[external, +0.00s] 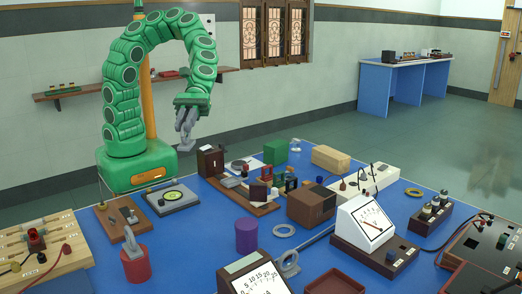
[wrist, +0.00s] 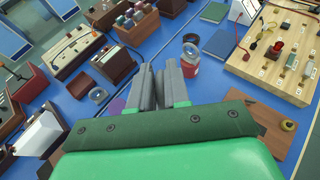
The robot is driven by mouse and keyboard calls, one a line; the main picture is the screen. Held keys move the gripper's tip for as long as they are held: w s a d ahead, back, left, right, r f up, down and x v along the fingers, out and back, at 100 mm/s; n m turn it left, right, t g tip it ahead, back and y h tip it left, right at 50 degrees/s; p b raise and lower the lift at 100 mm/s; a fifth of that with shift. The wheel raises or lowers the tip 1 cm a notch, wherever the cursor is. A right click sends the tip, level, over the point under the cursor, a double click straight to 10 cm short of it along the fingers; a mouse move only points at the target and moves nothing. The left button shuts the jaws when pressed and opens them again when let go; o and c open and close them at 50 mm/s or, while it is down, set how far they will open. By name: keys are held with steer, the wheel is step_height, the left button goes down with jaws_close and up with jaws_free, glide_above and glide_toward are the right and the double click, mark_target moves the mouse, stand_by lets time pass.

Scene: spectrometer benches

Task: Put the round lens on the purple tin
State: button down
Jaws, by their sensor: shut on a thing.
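The purple tin (external: 246,236) stands upright on the blue bench in the external view. In the wrist view a bit of purple (wrist: 117,104) shows left of the fingers, partly hidden. My gripper (external: 184,138) hangs high at the back left of the bench, well above it and away from the tin. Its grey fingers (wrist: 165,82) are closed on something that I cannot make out. A round grey lens-like piece (external: 290,264) stands right of the purple tin, partly behind a meter. Another round glassy piece (external: 132,246) is at the red tin; I cannot tell whether it is on it.
The red tin (external: 137,269) stands front left. A voltmeter (external: 366,222), a dark red tray (external: 335,281) and a front meter (external: 254,279) crowd the right and front. A flat grey ring (external: 284,231) lies beside the purple tin. Blue bench is clear left of it.

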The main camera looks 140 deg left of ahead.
steer(key=w+a+n+t+y, duration=0.1)
steer(key=w+n+t+y, duration=0.3)
steer(key=w, duration=0.3)
steer(key=n+g+y, duration=0.4)
steer(key=n+y, duration=1)
steer(key=y, duration=0.1)
glide_above(246, 223)
steer(key=shift+f, duration=6.9)
steer(key=shift+a+f, duration=0.1)
steer(key=shift+f, duration=1.5)
